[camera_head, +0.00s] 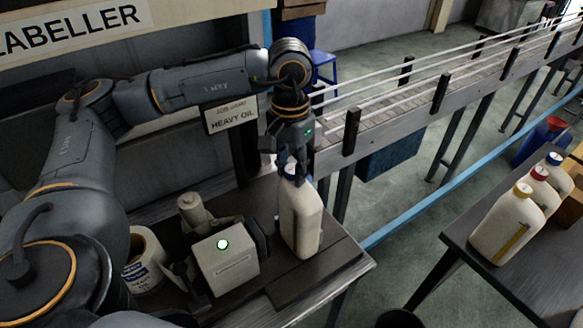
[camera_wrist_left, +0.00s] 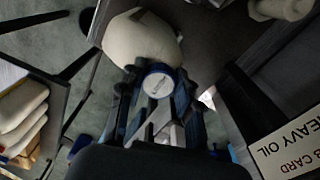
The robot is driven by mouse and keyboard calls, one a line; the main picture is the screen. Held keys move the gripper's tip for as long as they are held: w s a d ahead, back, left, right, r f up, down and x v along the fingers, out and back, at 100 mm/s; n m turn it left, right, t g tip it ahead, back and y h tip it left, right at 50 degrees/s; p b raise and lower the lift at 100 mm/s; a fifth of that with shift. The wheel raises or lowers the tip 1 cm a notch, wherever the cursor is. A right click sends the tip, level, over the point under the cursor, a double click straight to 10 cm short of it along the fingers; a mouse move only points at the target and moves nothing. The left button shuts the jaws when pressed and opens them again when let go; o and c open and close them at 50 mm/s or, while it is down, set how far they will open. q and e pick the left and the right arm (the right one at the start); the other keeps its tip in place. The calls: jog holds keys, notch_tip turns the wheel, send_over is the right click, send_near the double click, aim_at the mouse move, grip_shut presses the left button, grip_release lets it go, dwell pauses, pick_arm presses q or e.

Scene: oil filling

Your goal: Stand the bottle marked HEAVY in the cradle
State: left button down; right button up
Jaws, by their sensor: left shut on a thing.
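A cream bottle (camera_head: 301,220) is upright at the right side of the labelling machine (camera_head: 228,262), over the dark plate on the bench. My left gripper (camera_head: 292,172) is shut on its neck from above. In the left wrist view, the fingers (camera_wrist_left: 157,95) surround its round pale cap (camera_wrist_left: 157,82), and its body (camera_wrist_left: 140,38) shows beyond. The cap's marking is too small to read. The dark cradle part (camera_head: 261,238) seems to be beside the bottle, against the machine; I cannot tell whether the bottle sits in it. My right gripper is not in view.
A job card (camera_head: 231,115) reads HEAVY OIL. A label roll (camera_head: 144,262) is left of the machine. Several bottles, with yellow (camera_head: 508,222), red and blue caps, stand on the right table (camera_head: 480,265). A conveyor (camera_head: 390,122) runs behind. The bench's front right corner (camera_head: 340,268) is clear.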

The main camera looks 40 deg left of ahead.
pick_arm(q)
jog(key=shift+f+b, duration=0.1)
jog(key=shift+b, duration=0.35)
dwell(0.9)
jog(key=shift+c, duration=1.5)
grip_release()
jog(key=shift+f, duration=0.1)
jog(key=shift+r+p, duration=1.85)
jog(key=shift+r, duration=1.7)
jog(key=shift+s, duration=0.1)
